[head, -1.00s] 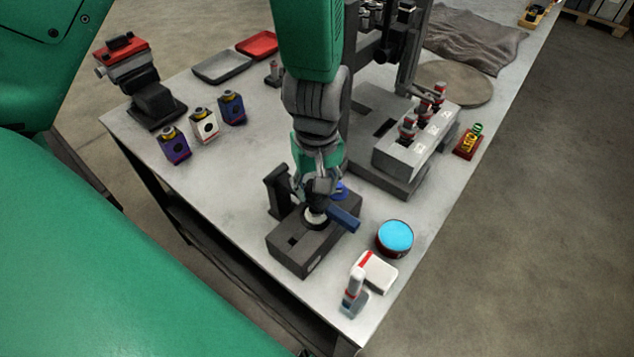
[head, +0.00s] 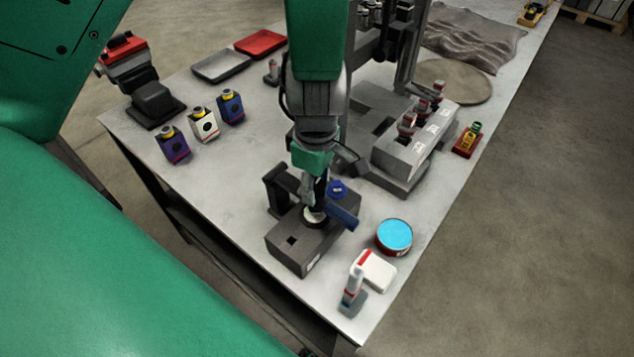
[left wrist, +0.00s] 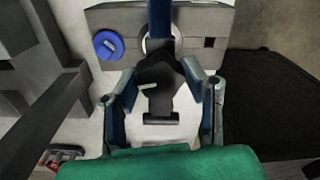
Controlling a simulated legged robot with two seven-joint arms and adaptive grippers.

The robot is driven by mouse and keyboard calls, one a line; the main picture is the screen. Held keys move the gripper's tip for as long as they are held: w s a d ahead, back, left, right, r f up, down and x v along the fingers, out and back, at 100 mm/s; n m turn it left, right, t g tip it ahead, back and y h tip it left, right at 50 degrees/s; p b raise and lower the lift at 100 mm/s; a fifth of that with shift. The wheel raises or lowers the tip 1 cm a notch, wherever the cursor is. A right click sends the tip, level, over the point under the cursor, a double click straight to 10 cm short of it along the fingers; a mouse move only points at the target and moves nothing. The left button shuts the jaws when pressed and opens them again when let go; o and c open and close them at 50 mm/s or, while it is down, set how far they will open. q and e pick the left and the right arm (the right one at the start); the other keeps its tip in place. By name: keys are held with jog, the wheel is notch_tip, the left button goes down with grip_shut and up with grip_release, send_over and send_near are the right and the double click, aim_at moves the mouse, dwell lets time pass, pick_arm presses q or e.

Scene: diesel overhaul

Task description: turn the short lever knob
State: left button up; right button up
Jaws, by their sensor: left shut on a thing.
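The short lever knob has a blue bar (head: 342,216) and sits over a white ring on a dark grey block (head: 292,250) near the table's front corner. My left gripper (head: 316,196) points down over it, shut on the knob. In the left wrist view the fingers (left wrist: 160,84) stand on both sides of a black part, and the blue bar (left wrist: 160,20) runs away from it across the white ring. The fingers partly hide the knob in the head view. My right gripper is not in view.
A round blue knob (head: 337,188) is close beside the gripper, and a dark upright post (head: 276,188) stands left of it. A blue-topped tin (head: 394,236) and a white box (head: 376,270) are to the right. The table's left front is clear.

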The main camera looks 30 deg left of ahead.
pick_arm(q)
jog(key=shift+w+a+r+n, duration=0.1)
jog(key=shift+w+n, duration=0.15)
jog(key=shift+n, duration=0.15)
jog(key=o, duration=1.1)
jog(key=shift+o, duration=0.2)
